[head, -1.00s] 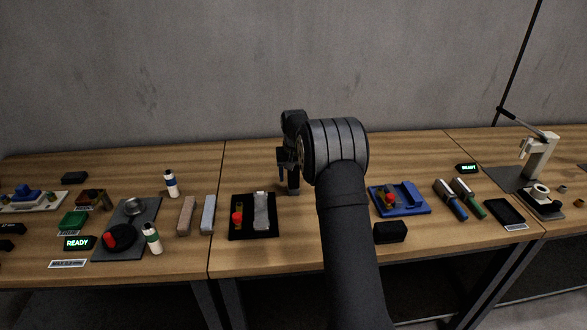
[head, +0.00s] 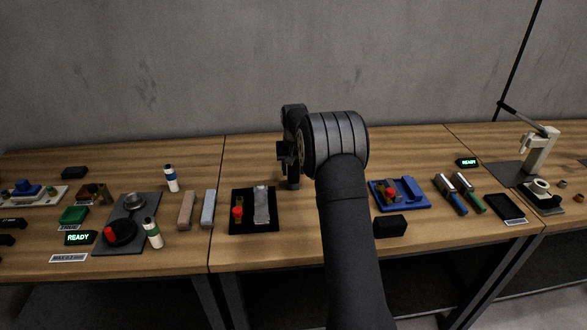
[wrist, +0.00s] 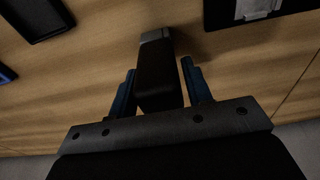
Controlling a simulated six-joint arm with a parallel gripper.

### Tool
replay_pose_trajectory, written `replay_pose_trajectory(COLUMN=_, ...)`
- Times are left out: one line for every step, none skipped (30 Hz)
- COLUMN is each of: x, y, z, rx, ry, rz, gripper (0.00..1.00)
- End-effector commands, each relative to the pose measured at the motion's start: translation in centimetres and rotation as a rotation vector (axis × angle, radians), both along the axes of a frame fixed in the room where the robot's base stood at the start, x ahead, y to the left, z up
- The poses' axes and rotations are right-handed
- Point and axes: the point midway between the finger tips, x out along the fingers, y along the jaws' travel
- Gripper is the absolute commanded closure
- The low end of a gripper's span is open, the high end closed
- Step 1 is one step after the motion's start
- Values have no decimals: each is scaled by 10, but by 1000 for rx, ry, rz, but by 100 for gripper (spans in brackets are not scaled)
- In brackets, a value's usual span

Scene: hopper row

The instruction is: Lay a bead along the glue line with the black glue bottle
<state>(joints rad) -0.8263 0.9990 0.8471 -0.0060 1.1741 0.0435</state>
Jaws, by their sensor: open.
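The black glue bottle (wrist: 156,88), a dark body with a grey end, stands between the two blue fingers of my gripper (wrist: 158,66) in the wrist view. The fingers are open, one on each side, with gaps visible. In the head view my gripper (head: 290,172) is low over the table's back half, partly behind my arm; the bottle is hard to tell from it there. A black tray (head: 236,192) with a grey plate (head: 262,205) and a red-topped piece (head: 237,212) lies in front and left of it. I cannot make out a glue line.
A blue tray (head: 418,207) and a black block (head: 390,227) lie right of my arm. Two bars (head: 187,209), a white bottle with a blue band (head: 171,178) and one with a green band (head: 152,233) stand left.

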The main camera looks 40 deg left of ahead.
Motion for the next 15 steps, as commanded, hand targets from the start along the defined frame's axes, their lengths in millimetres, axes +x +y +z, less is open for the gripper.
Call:
replay_pose_trajectory(x=0, y=0, z=0, rx=0, ry=0, rz=0, gripper=55)
replay_pose_trajectory(x=0, y=0, z=0, rx=0, ry=0, rz=0, gripper=55)
replay_pose_trajectory(x=0, y=0, z=0, rx=0, ry=0, rz=0, gripper=55)
replay_pose_trajectory(x=0, y=0, z=0, rx=0, ry=0, rz=0, gripper=55)
replay_pose_trajectory(x=0, y=0, z=0, rx=0, ry=0, rz=0, gripper=55)
replay_pose_trajectory(x=0, y=0, z=1, rx=0, ry=0, rz=0, gripper=55)
replay_pose_trajectory(x=0, y=0, z=1, rx=0, ry=0, rz=0, gripper=55)
replay_pose_trajectory(x=0, y=0, z=2, rx=0, ry=0, rz=0, gripper=55)
replay_pose_trajectory(x=0, y=0, z=3, rx=1, ry=-1, rz=0, gripper=55)
replay_pose_trajectory(x=0, y=0, z=4, rx=1, ry=-1, rz=0, gripper=55)
replay_pose_trajectory(x=0, y=0, z=5, rx=1, ry=-1, rz=0, gripper=55)
replay_pose_trajectory(x=0, y=0, z=7, rx=1, ry=-1, rz=0, gripper=55)
replay_pose_trajectory(x=0, y=0, z=8, rx=1, ry=-1, rz=0, gripper=55)
replay_pose_trajectory(x=0, y=0, z=9, rx=1, ry=-1, rz=0, gripper=55)
replay_pose_trajectory(x=0, y=0, z=10, rx=1, ry=-1, rz=0, gripper=55)
